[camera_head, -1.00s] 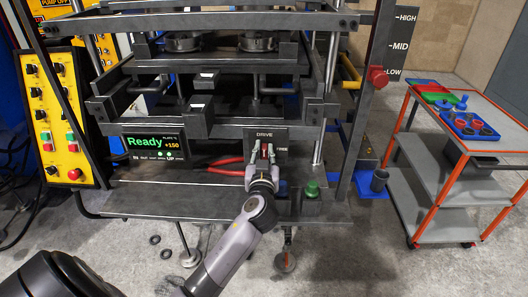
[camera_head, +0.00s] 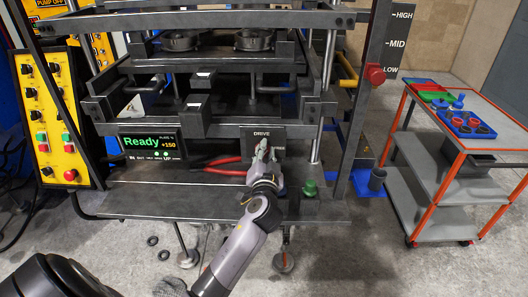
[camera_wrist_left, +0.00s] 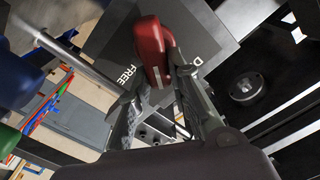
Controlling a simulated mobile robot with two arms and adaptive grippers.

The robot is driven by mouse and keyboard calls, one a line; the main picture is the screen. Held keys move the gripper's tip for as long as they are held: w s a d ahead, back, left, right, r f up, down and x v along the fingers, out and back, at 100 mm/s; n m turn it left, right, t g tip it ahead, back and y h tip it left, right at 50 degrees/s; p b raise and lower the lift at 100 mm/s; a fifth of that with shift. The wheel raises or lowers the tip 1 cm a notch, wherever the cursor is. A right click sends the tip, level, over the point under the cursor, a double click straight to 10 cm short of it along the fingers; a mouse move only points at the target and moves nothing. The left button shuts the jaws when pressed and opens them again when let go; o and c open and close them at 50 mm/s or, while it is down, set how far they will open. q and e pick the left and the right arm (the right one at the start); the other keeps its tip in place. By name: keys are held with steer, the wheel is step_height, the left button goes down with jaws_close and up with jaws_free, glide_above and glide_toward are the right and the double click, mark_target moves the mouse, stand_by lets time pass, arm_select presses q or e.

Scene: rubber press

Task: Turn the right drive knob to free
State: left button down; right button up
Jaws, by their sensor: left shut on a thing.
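The drive knob is a red handle (camera_wrist_left: 152,50) on a dark plate (camera_wrist_left: 210,30) lettered FREE and D-something in the left wrist view. In the head view the plate reads DRIVE (camera_head: 262,134), and my gripper mostly hides the knob. My left gripper (camera_head: 262,156) is at the plate, its fingers shut on the red knob. In the left wrist view the left gripper's fingers (camera_wrist_left: 160,85) lie on both sides of the handle's lower end. The handle stands slightly tilted there.
Red-handled pliers (camera_head: 228,165) lie on the press shelf (camera_head: 150,203) left of the gripper. A green knob (camera_head: 310,188) stands on the shelf to its right. A screen (camera_head: 153,142) reads Ready. A cart (camera_head: 470,125) stands at the right.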

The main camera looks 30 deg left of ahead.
arm_select(q)
steer(key=m, duration=0.3)
steer(key=f+m+p, duration=0.1)
steer(key=m, duration=0.3)
steer(key=d+f+m, duration=0.1)
steer(key=m, duration=0.3)
steer(key=shift+w+p, duration=0.3)
steer(key=shift+f, duration=0.1)
steer(key=c, duration=1.5)
jaws_free()
steer(key=v, duration=1.2)
steer(key=shift+s, duration=0.1)
steer(key=shift+a, duration=0.1)
